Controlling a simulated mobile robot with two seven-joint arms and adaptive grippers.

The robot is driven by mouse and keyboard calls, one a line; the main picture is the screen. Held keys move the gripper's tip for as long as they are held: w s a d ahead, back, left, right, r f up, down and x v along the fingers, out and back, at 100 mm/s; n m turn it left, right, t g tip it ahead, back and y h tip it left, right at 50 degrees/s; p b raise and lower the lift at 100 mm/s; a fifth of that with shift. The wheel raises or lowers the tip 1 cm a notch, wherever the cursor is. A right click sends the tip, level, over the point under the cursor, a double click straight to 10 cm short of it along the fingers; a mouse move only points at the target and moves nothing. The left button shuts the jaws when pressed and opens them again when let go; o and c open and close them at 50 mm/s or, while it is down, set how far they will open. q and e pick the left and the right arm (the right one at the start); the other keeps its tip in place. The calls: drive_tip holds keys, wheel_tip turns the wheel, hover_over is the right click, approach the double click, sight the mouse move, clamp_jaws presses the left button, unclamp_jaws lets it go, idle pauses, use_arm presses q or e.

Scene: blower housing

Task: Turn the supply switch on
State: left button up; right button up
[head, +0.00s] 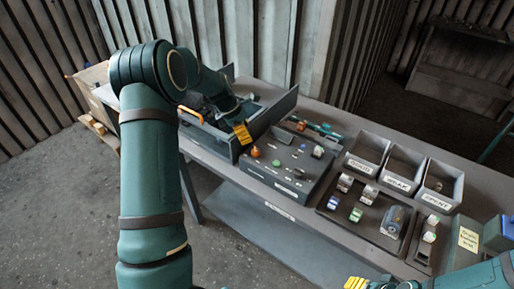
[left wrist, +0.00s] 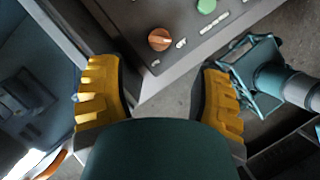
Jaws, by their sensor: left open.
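The control panel (head: 285,168) is a dark sloped box on the bench. It carries an orange knob (head: 255,152), a green button (head: 276,163) and several small controls with labels too small to read. I cannot tell which one is the supply switch. My left gripper (head: 241,132) is above and just behind the knob, apart from it. In the left wrist view the open, empty left gripper (left wrist: 160,100) has the knob (left wrist: 160,39) beyond its fingertips, near the panel's corner. The green button (left wrist: 206,6) is at the top edge. My right gripper (head: 356,284) shows only partly at the bottom.
Three labelled grey bins (head: 403,168) and a tray of small parts (head: 343,218) are to the right. A green box (head: 468,240) with a yellow note stands at far right.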

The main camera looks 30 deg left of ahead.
sight(256, 149)
use_arm(q)
drive_tip(key=x, duration=0.9)
drive_tip(key=shift+w, duration=0.15)
clamp_jaws()
